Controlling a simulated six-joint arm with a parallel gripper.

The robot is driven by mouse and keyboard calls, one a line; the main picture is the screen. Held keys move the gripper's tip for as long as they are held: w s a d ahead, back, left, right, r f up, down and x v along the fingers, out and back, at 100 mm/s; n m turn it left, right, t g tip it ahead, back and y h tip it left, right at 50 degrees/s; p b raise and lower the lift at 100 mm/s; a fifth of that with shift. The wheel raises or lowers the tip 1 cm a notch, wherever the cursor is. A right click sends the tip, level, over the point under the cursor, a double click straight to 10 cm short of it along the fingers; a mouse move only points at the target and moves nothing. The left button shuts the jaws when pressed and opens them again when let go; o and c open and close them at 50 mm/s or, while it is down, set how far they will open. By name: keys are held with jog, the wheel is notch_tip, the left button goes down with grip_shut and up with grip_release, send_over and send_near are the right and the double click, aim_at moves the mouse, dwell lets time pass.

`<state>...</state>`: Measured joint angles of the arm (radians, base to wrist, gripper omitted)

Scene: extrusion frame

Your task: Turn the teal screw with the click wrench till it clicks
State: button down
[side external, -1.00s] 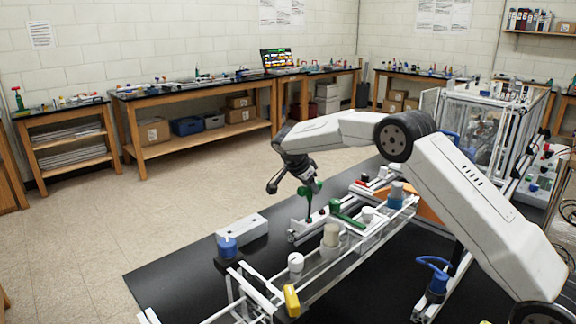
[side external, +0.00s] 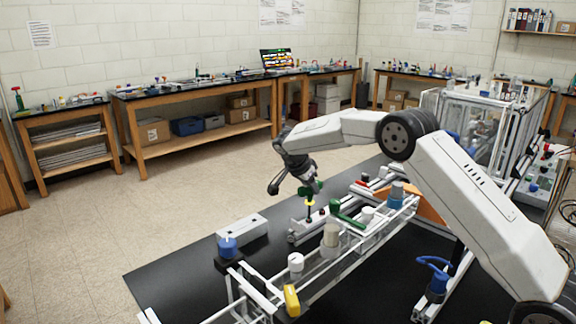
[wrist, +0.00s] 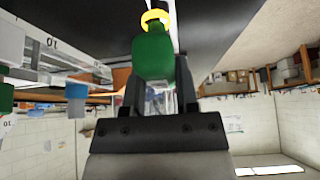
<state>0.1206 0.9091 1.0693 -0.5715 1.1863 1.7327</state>
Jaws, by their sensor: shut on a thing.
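The click wrench (side external: 318,187) has a green handle and hangs upright below my gripper (side external: 304,176). In the wrist view my gripper (wrist: 158,88) is shut on the green handle (wrist: 153,55), with a dark finger on each side. A yellow ring (wrist: 155,18) shows past the handle, and a yellow band (side external: 310,204) shows on the wrench below it in the side view. The wrench's lower end comes down at the near end of the white extrusion frame (side external: 300,234). I cannot make out the teal screw; whether the wrench tip is seated on it is too small to tell.
A green handled part (side external: 346,215) lies on the frame just right of the wrench. White, beige and blue cylinders stand along the rails. A grey block (side external: 242,229) and a blue part (side external: 228,247) sit on the black table (side external: 165,285) at the left.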

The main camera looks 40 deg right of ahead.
jog(key=shift+f, duration=0.1)
dwell(0.3)
jog(key=shift+r, duration=1.8)
